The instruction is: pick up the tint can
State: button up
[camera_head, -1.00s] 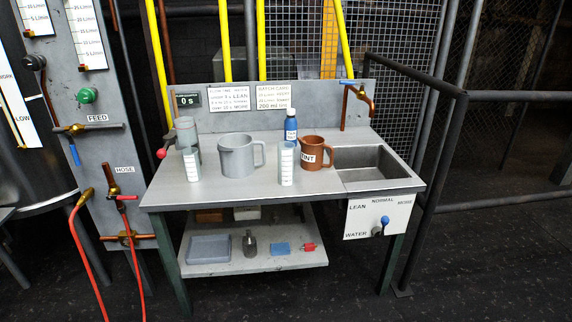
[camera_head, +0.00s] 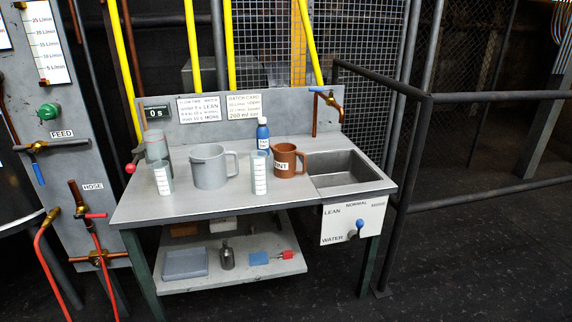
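The tint can (camera_head: 287,160) is a brown jug with a handle and a white label reading "INT" in part. It stands upright on the grey bench top (camera_head: 220,200), just left of the sink. A clear measuring cylinder (camera_head: 259,174) stands in front of its left side and hides a little of it. A blue bottle (camera_head: 263,136) stands behind it to the left. My gripper is not in view.
A grey jug (camera_head: 209,167), another clear cylinder (camera_head: 163,178) and a grey-green container (camera_head: 156,146) stand further left. The sink (camera_head: 345,172) is at right, with a copper tap (camera_head: 318,115) behind. A dark railing (camera_head: 400,150) borders the bench's right side.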

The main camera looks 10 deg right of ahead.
aim_at(285, 154)
jog(key=i+z, duration=0.35)
jog(key=i, duration=0.2)
jog(key=i+j+z, duration=0.15)
jog(key=i+z, duration=0.25)
jog(key=i, duration=0.15)
jog(key=i+j+z, duration=0.35)
jog(key=i, duration=0.15)
